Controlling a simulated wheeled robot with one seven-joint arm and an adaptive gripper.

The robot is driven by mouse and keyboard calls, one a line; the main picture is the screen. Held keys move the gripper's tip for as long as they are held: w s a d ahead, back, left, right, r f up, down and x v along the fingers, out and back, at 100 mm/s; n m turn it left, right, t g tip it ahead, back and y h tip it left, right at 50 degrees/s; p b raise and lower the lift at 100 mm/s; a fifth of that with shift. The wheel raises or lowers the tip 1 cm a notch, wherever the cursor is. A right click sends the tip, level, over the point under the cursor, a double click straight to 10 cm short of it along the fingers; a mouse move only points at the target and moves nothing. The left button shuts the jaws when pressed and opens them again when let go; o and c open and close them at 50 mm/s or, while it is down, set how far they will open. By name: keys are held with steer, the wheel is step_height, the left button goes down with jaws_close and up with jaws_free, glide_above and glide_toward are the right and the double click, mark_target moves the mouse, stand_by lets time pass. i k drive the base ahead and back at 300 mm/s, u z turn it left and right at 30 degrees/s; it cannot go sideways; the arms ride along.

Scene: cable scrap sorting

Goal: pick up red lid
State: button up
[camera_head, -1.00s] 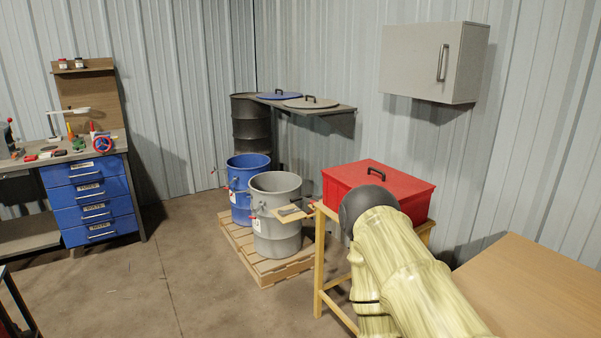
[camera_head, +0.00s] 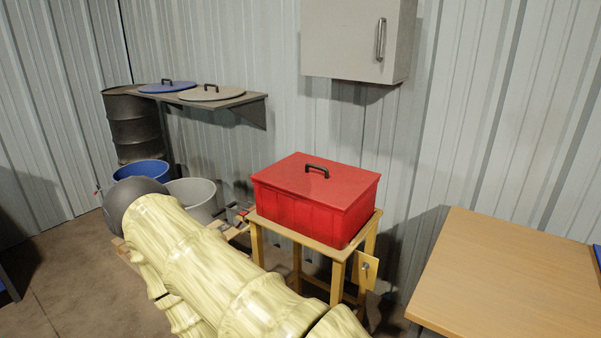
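The red lid (camera_head: 300,175) is a flat rectangle with a black handle (camera_head: 317,170) on top. It lies closed on a red box (camera_head: 310,214), which stands on a small wooden stand (camera_head: 340,262) by the wall. My pale yellow arm (camera_head: 200,258) crosses the lower left, with a dark rounded joint (camera_head: 130,192) at its far end. The arm is in front of and left of the box and does not cover the lid. My gripper cannot be made out in this view.
A wooden table (camera_head: 510,275) fills the lower right. A grey wall cabinet (camera_head: 350,40) hangs above the box. A shelf (camera_head: 245,98) holds a blue lid (camera_head: 167,86) and a grey lid (camera_head: 212,92). Blue and grey drums (camera_head: 195,195) stand left, partly hidden by my arm.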

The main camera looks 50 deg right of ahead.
mark_target(336, 185)
steer(key=z, duration=0.55)
steer(key=i, duration=0.9)
steer(key=z, duration=1.1)
steer(key=i, duration=0.2)
steer(key=z, duration=0.15)
